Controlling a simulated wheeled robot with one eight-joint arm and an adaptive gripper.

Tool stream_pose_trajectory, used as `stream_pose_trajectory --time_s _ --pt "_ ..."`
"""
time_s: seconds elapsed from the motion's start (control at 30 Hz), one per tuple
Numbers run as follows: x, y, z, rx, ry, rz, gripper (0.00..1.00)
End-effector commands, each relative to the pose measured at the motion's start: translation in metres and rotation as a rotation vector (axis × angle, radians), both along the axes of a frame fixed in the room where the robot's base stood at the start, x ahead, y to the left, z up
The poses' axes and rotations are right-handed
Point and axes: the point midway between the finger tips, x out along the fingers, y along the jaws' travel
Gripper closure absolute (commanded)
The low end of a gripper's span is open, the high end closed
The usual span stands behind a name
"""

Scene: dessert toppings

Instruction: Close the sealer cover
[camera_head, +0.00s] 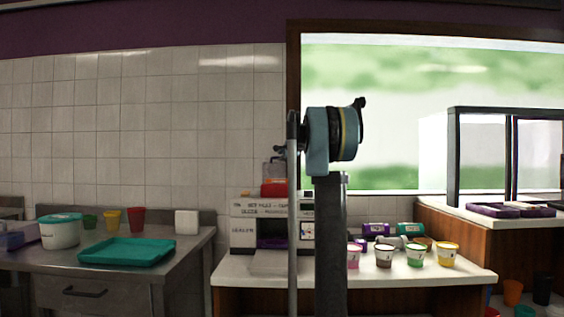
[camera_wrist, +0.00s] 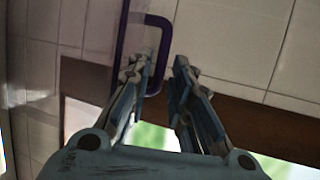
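Several topping cups (camera_head: 384,255) stand right of the sealer on the white counter (camera_head: 440,277), with purple and green containers behind. A steel table (camera_head: 185,255) at left holds a teal tray (camera_head: 127,251), a white tub (camera_head: 60,233) and colored cups.

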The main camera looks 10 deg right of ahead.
Motion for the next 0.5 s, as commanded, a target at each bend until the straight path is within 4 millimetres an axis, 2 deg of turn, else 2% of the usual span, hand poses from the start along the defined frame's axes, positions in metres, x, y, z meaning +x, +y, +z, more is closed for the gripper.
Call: stream_pose_trajectory --time_s 0.2,0.5 --pt "0.021 0.004 -0.007 -0.001 0.000 0.000 0.80" --pt "0.029 0.005 -0.009 0.000 0.000 0.000 0.80"
